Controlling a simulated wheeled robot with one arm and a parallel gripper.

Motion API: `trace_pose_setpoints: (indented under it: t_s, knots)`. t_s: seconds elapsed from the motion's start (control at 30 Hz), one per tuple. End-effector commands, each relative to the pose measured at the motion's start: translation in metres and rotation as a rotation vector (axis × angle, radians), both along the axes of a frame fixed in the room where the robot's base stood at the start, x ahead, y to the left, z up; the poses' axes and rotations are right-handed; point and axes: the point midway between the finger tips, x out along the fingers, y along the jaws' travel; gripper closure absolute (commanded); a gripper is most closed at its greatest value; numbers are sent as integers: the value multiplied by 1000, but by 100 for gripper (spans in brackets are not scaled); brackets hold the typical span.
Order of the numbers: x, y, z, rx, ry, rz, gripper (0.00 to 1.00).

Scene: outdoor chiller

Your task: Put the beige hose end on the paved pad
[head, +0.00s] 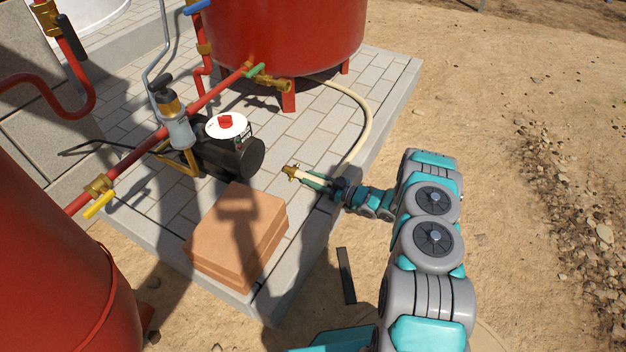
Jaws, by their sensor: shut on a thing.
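The beige hose (367,120) runs from under the far red tank, curves over the right side of the pad and comes back toward my gripper. Its end has a brass fitting (290,171) that points left. My gripper (312,180) is shut on the hose just behind this fitting, near the right edge of the pad. The paved pad (317,131) is of grey blocks with a pale kerb. I cannot tell whether the hose end touches the pad or is held a little above it.
A stack of orange-brown bricks or slabs (237,236) sits on the pad's near corner. A black pump (228,155) with red piping stands left of the hose end. Red tanks (290,35) stand at the back and near left (60,270). Sandy ground (500,100) lies right of the pad.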

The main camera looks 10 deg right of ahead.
Motion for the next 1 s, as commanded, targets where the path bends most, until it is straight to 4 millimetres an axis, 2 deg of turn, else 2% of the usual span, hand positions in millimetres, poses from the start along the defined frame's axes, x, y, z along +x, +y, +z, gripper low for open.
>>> trace_pose_setpoints:
  t_s: [0.37,0.4,0.6,0.67,1.0]
  knots:
    - [0,0,-5,1,-1,0,100]
    - [0,0,-5,1,-1,0,60]
    - [0,0,-4,0,-1,0,38]
    - [0,0,-4,0,-1,0,33]
    - [-2,-4,-2,-1,-1,-1,33]
